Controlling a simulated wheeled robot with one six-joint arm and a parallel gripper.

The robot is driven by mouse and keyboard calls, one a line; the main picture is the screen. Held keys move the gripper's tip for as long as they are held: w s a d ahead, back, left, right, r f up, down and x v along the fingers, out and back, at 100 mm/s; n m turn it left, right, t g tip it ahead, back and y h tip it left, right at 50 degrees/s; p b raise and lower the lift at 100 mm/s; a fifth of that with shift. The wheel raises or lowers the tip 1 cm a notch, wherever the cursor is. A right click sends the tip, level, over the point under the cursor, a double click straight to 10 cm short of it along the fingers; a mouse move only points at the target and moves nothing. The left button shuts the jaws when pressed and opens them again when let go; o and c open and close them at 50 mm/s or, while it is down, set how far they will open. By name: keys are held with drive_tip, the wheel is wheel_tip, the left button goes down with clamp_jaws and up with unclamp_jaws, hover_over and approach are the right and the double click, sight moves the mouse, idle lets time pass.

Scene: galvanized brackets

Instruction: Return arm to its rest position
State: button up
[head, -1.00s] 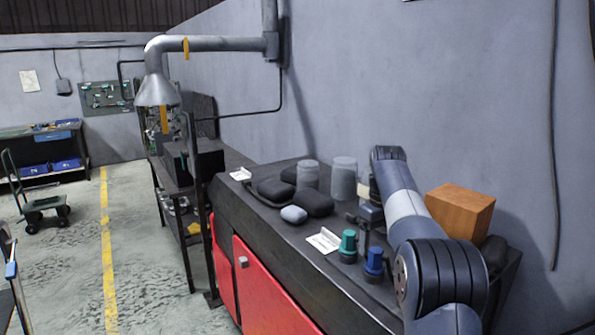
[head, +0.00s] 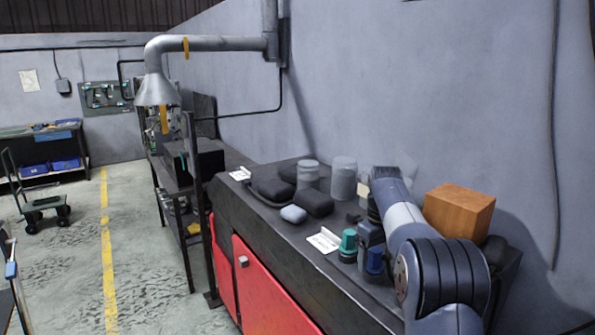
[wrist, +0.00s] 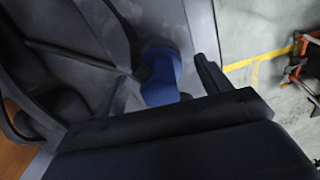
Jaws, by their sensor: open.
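My arm reaches over the dark bench top (head: 345,285) from the right of the head view. My gripper (head: 370,238) is small and dark there, beside and partly in front of a blue capped object (head: 375,262). In the wrist view my gripper (wrist: 150,68) is open, with a dark finger to the right of a blue object (wrist: 160,78). Nothing is seen held, and whether it touches the blue object cannot be told. A teal capped object (head: 348,243) stands just left of the gripper.
A wooden block (head: 460,211) stands right of my arm. Two grey cylinders (head: 343,178), dark rounded cases (head: 314,203) and a white label card (head: 323,241) are on the bench. The wall (head: 430,90) rises behind. Open floor (head: 150,240) lies left.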

wheel_tip(320, 180, up, 8)
drive_tip(key=shift+r+p, duration=0.1)
drive_tip(key=shift+p, duration=0.75)
drive_tip(key=s+d+r+b, duration=0.1)
drive_tip(key=s+d+b, duration=0.2)
drive_tip(key=s+d, duration=0.3)
drive_tip(key=shift+s, duration=1.55)
drive_tip(key=shift+f, duration=0.1)
